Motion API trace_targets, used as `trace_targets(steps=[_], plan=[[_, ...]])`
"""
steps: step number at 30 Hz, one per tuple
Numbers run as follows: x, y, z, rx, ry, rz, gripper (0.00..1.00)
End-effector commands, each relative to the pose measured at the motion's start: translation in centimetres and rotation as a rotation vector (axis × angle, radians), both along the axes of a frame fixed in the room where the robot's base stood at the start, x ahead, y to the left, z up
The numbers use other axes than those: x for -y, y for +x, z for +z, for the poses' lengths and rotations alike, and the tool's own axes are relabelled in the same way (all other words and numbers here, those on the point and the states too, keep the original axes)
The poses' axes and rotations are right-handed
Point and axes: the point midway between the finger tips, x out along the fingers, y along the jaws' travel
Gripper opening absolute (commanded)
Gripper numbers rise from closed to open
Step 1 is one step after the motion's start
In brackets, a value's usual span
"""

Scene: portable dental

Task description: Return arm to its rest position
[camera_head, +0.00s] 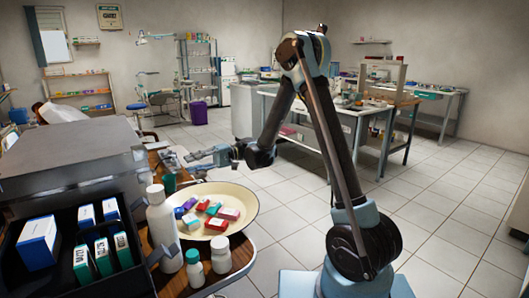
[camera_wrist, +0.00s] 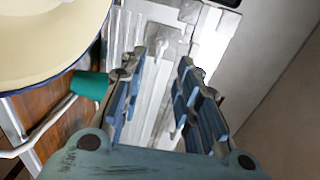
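My arm (camera_head: 325,125) is bent at a raised elbow and reaches left over the wooden table's edge. My gripper (camera_head: 203,155) is held out beyond the cream bowl, pointing left. In the wrist view my gripper (camera_wrist: 163,58) has its two blue-padded fingers apart, with nothing held between them. Pale metallic surfaces lie behind the gap; I cannot tell how far away they are.
The cream bowl (camera_head: 247,196) with several small coloured boxes stands on the wooden table (camera_head: 240,257). White bottles (camera_head: 162,228), a teal cup (camera_wrist: 90,84) and a black box tray (camera_head: 20,278) are nearby. Tiled floor (camera_head: 440,210) is clear at right.

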Motion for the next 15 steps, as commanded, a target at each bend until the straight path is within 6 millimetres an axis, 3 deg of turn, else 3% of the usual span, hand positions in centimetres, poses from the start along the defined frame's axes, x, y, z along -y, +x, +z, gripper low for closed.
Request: trace_targets(steps=[15], plan=[[9.7, 0.5, 2.8, 0.176, -0.272, -0.185, 0.30]])
